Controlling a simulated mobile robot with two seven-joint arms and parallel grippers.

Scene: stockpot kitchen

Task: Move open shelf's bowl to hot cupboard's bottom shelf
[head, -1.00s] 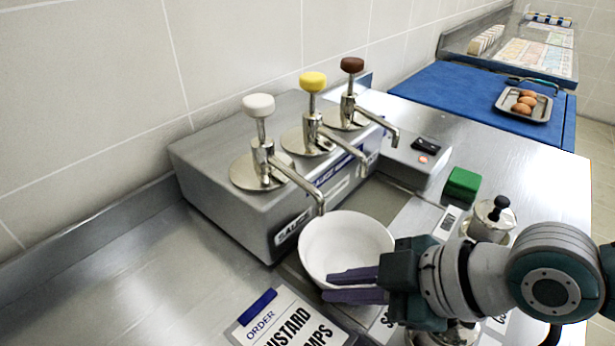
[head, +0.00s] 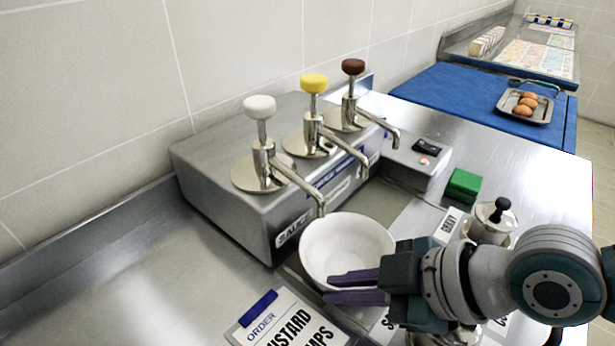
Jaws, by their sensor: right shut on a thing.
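A white bowl (head: 343,240) is at the front of the sauce pump unit, its opening facing up toward the camera. My right gripper (head: 356,287) comes in from the right, its purple fingers at the bowl's near right rim, shut on the bowl's wall. I cannot tell whether the bowl touches the counter. My left gripper is out of view. No open shelf or hot cupboard shows in this view.
A steel sauce unit (head: 225,190) with white, yellow and brown pumps stands behind the bowl. An order card (head: 285,322) lies in front. The counter at left is clear.

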